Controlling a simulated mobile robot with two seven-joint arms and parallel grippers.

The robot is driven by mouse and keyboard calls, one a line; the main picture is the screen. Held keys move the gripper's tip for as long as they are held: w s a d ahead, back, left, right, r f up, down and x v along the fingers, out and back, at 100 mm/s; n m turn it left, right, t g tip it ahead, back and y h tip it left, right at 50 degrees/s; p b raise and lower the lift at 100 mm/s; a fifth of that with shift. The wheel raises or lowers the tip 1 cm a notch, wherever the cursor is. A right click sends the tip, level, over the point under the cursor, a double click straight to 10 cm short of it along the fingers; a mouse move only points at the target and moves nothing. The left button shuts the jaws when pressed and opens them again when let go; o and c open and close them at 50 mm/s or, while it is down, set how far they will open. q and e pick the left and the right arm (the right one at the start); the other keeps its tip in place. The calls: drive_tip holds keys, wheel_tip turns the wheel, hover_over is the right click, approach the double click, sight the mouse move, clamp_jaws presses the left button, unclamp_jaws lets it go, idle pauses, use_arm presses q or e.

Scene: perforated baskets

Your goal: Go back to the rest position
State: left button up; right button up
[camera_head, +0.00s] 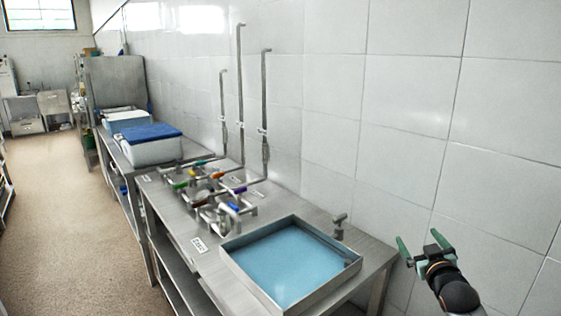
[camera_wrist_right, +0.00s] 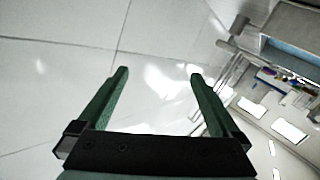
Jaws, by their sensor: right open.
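My right gripper (camera_head: 420,246) is at the lower right of the head view, beside the right end of the steel table and in front of the tiled wall. Its two green fingers are spread apart with nothing between them. In the right wrist view the open fingers (camera_wrist_right: 158,75) point at white wall tiles, and no object lies between them. My left gripper does not show in either view.
The white tiled wall (camera_head: 410,95) is close behind my right gripper. The floor (camera_head: 75,220) at left is clear.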

drive_tip(key=s+a+f+g+y, duration=0.2)
drive_tip(key=s+a+f, duration=0.4)
drive_tip(key=s+f, duration=0.45)
drive_tip(key=s+a+f+g+y, duration=0.15)
drive_tip(key=s+a+f, duration=0.5)
drive_tip(key=f, duration=0.65)
drive_tip(key=s+a+f+g, duration=0.1)
drive_tip(key=s+a+f, duration=0.1)
drive_tip(key=s, duration=0.5)
drive_tip(key=s+a+f+g, duration=0.2)
drive_tip(key=s+f, duration=0.1)
drive_tip(key=s, duration=0.5)
drive_tip(key=s+a+f+g, duration=0.1)
drive_tip(key=s+f, duration=0.1)
drive_tip(key=s, duration=0.6)
drive_tip(key=shift+s+a+f+y, duration=0.15)
drive_tip(key=shift+a+y, duration=0.2)
drive_tip(key=shift+a, duration=0.05)
